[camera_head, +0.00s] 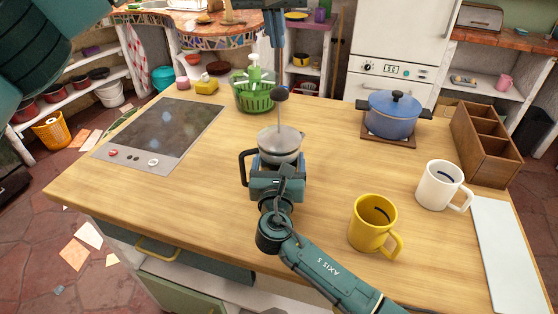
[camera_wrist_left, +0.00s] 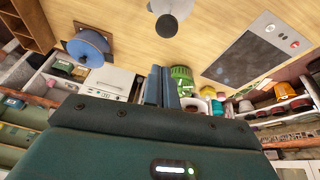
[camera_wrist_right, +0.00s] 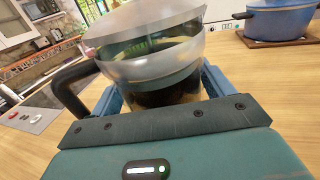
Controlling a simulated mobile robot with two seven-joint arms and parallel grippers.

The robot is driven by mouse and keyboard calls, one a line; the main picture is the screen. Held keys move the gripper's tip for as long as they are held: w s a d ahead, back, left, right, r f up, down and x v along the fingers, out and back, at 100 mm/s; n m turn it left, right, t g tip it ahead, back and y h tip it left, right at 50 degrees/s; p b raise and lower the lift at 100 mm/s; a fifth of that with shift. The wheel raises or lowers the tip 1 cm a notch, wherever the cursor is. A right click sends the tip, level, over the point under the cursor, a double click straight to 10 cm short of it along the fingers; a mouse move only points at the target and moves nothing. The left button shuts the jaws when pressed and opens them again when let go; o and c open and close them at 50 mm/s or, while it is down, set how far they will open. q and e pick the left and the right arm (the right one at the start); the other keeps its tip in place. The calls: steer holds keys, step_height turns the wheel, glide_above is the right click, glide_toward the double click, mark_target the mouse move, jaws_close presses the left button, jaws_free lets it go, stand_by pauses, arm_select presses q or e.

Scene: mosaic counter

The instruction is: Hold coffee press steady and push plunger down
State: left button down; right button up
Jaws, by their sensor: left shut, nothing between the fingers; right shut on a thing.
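The coffee press (camera_head: 281,142) stands on the wooden counter with a grey lid, a dark handle at its left, and a plunger raised on a thin rod with a dark knob (camera_head: 280,93). My right gripper (camera_head: 277,170) is shut around the press body; the right wrist view shows its fingers on both sides of the glass (camera_wrist_right: 165,62), with dark contents inside. My left gripper (camera_head: 277,42) is shut and empty, pointing down above the knob and apart from it. In the left wrist view, the knob (camera_wrist_left: 168,24) shows beyond the closed fingers (camera_wrist_left: 161,86).
A yellow mug (camera_head: 372,222) and a white mug (camera_head: 440,185) stand at the right, near a wooden divided box (camera_head: 487,140). A blue pot (camera_head: 392,115) is behind.

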mark_target(280, 89)
arm_select(q)
steer(key=shift+m, duration=0.8)
steer(key=shift+s+d+f, duration=0.1)
steer(key=shift+d+f, duration=0.05)
steer(key=shift+f, duration=3)
steer(key=shift+f, duration=0.1)
steer(key=shift+f, duration=4.3)
steer(key=shift+r, duration=0.1)
steer(key=shift+r, duration=3)
